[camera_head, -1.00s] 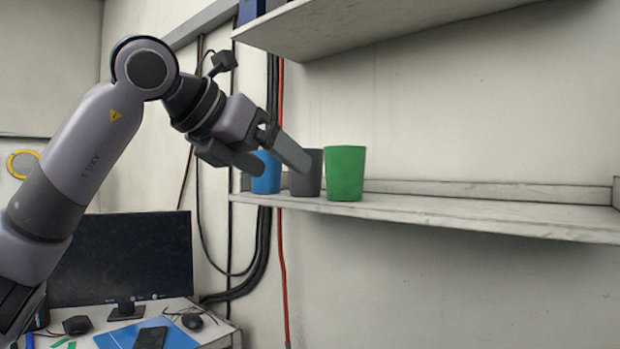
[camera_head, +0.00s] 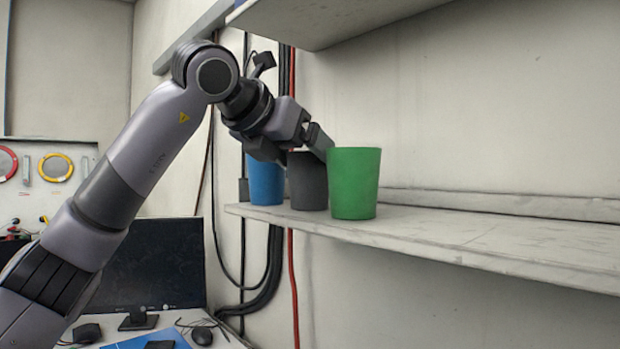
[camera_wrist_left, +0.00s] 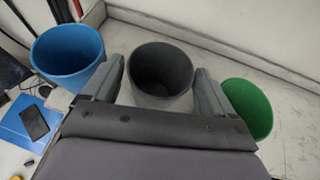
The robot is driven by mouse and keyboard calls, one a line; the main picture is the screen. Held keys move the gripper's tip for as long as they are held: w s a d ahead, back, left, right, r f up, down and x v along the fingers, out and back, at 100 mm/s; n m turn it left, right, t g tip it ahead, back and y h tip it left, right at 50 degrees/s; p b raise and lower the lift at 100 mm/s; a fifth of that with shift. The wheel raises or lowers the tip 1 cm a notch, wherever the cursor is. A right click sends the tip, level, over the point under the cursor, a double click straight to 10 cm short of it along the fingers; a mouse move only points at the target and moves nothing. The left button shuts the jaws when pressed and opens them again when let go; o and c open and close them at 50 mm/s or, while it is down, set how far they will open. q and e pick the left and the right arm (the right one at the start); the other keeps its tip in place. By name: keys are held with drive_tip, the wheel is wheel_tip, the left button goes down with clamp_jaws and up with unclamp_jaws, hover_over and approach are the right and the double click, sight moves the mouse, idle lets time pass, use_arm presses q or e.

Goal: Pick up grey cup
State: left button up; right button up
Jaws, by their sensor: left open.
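The grey cup (camera_head: 308,182) stands upright on the shelf between the blue cup (camera_head: 265,181) and the green cup (camera_head: 353,184). My left gripper (camera_head: 300,152) is at the height of the cup rims, and its tip is partly hidden behind the green cup. In the left wrist view the grey cup (camera_wrist_left: 161,72) lies between the two fingers of my open left gripper (camera_wrist_left: 160,85). The blue cup (camera_wrist_left: 68,56) is just outside the left finger and the green cup (camera_wrist_left: 248,108) just outside the right finger. My right gripper is not in view.
The white shelf (camera_head: 470,232) is clear to the right of the cups. A second shelf (camera_head: 330,18) hangs above. Black cables and a red one run down the wall behind. A monitor (camera_head: 152,264) stands on a desk at lower left.

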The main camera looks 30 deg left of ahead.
use_arm(q)
drive_tip(key=shift+x, duration=1)
drive_tip(key=shift+c, duration=0.3)
drive_tip(key=c, duration=0.7)
drive_tip(key=shift+s+r, duration=0.1)
drive_tip(key=shift+r, duration=0.05)
